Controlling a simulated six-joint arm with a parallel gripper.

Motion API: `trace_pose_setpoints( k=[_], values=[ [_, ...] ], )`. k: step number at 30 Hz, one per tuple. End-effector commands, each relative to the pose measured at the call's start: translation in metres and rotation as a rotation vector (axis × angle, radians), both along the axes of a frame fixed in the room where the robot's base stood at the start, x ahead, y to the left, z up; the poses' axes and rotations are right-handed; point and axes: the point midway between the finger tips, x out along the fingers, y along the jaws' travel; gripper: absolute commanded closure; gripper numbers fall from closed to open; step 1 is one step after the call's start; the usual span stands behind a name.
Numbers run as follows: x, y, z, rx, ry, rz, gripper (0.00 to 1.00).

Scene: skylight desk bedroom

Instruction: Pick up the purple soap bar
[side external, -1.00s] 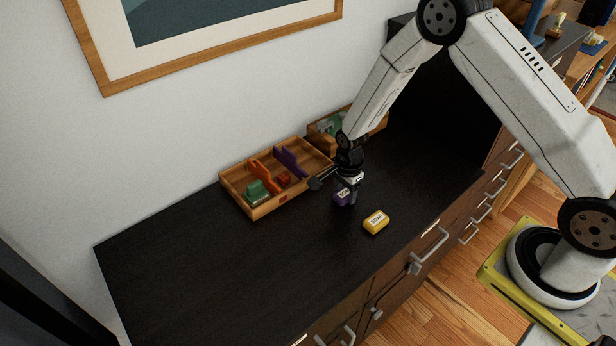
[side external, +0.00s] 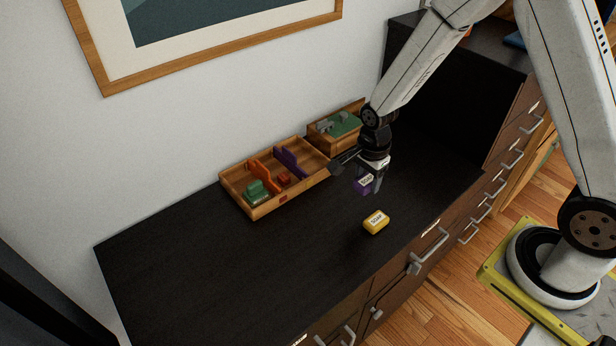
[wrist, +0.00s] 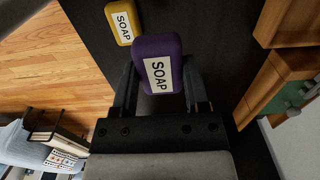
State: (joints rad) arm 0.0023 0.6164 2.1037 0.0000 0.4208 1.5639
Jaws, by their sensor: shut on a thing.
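The purple soap bar (side external: 364,184) with a white SOAP label is held between the fingers of my gripper (side external: 368,182), above the dark dresser top. In the wrist view the purple soap bar (wrist: 158,60) sits between the two dark fingers of my gripper (wrist: 160,88), one on each side. My gripper is shut on it. In the side view the fingers partly cover the bar.
A yellow soap bar (side external: 376,221) lies on the dark dresser top (side external: 240,270), in front of the held bar. A wooden tray (side external: 262,211) with orange, green and purple items stands by the wall. A second wooden box (side external: 320,148) stands behind it. The dresser's left part is clear.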

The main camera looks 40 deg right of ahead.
Motion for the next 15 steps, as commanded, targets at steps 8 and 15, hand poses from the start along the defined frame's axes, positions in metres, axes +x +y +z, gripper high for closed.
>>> trace_pose_setpoints(
  k=[8, 15],
  values=[
    [-0.044, 0.000, 0.020, 0.000, 0.000, 0.000, 1.00],
    [-0.068, 0.000, 0.030, 0.000, -0.001, 0.000, 1.00]
  ],
)
